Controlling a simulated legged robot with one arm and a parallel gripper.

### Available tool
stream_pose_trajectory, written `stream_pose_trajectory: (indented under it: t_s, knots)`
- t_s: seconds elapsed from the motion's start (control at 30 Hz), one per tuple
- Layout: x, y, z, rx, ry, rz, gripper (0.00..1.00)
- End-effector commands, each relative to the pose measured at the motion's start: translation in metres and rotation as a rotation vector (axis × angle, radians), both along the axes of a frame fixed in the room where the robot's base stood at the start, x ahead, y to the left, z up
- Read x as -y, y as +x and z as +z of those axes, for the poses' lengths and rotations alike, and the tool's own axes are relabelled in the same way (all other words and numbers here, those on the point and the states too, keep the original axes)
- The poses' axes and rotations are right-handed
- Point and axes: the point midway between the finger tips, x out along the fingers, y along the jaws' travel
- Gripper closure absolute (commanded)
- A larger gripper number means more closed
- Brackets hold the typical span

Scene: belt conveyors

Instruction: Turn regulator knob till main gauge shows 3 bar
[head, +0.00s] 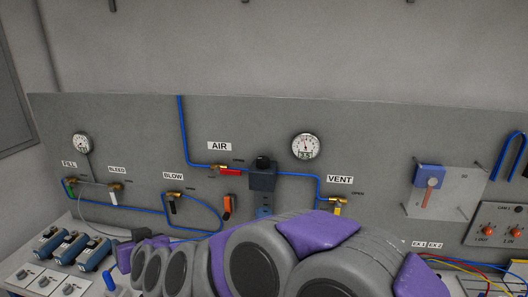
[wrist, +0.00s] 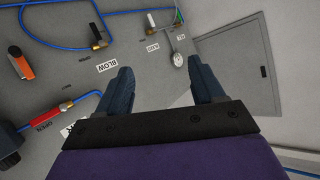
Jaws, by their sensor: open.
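The regulator (head: 262,180) is a dark block on the grey wall panel, in the blue air line right of the AIR label. Its black knob (head: 262,162) sits on top. The round white main gauge (head: 305,146) is above and right of it; its dial is too small to read surely. My gripper (wrist: 160,66) is open and empty in the wrist view, its two dark blue fingers spread before the panel. A dark block, apparently the regulator (wrist: 10,142), shows at the left edge there, well away from the fingers. My arm covers the head view's lower middle.
A red-handled valve (head: 230,171) sits left of the regulator, and an orange handle (head: 228,207) hangs below. The BLOW (head: 173,203) and VENT (head: 335,201) valves flank them. A smaller gauge (head: 81,144) is far left. Blue hoses run across the panel.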

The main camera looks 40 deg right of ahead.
Motion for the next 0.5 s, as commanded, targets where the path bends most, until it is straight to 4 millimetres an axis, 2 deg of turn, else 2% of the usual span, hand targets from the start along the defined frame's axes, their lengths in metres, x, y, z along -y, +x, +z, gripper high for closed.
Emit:
stream_pose_trajectory:
  t_s: [0.03, 0.1, 0.23, 0.4, 0.5]
  knots:
    - [0.017, 0.014, 0.013, 0.044, -0.002, -0.070, 0.32]
    - [0.048, 0.029, 0.027, 0.109, -0.021, -0.183, 0.32]
    - [0.113, 0.042, 0.043, 0.193, -0.081, -0.412, 0.32]
    - [0.195, 0.031, 0.052, 0.232, -0.218, -0.721, 0.32]
    - [0.231, 0.014, 0.053, 0.226, -0.310, -0.873, 0.32]
